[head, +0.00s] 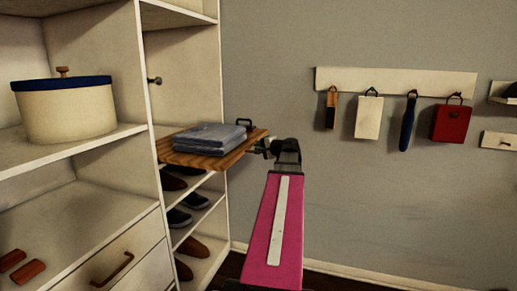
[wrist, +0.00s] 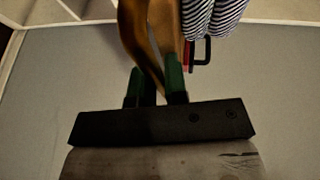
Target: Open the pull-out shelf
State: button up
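The pull-out shelf (head: 205,160) is a brown wooden board sticking out of the white wardrobe, with folded grey-blue cloth (head: 208,137) on it. In the wrist view its wooden edge (wrist: 152,40) runs down between the green fingers, and the cloth (wrist: 212,15) looks striped. My gripper (head: 264,147) is at the board's right front edge. In the wrist view my gripper (wrist: 155,82) has its fingers on either side of the wood and appears shut on it. The exact contact is partly hidden. A black handle-like loop (head: 244,123) stands just behind the cloth.
Shoes (head: 180,217) rest on racks below the board. A cream pot with a blue rim (head: 64,110) stands on the left shelf, above a drawer (head: 125,270). A hook rail (head: 395,82) with hanging items is on the grey wall. The space right of the board is clear.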

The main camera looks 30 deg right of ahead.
jog(key=o, duration=0.3)
jog(key=shift+o, duration=0.2)
jog(key=v, duration=1)
jog(key=shift+s, duration=0.4)
jog(key=shift+d, duration=0.15)
jog(key=w+a+f+n+g+y, duration=0.1)
jog(key=w+a+f+n+g, duration=0.25)
jog(key=a+f, duration=0.7)
jog(key=w+a+f+n+g, duration=0.2)
jog(key=w+a+f+g, duration=0.25)
jog(key=a+f, duration=0.6)
jog(key=s+a+f+n+g+h, duration=0.2)
jog(key=s+a+f+n+g, duration=0.1)
jog(key=a+f, duration=0.6)
jog(key=s+a+f+n+g+h, duration=0.3)
jog(key=a+f, duration=0.6)
jog(key=a, duration=0.5)
jog(key=s+n+g, duration=0.1)
jog(key=s+n, duration=0.1)
jog(key=s, duration=0.1)
jog(key=shift+f, duration=0.35)
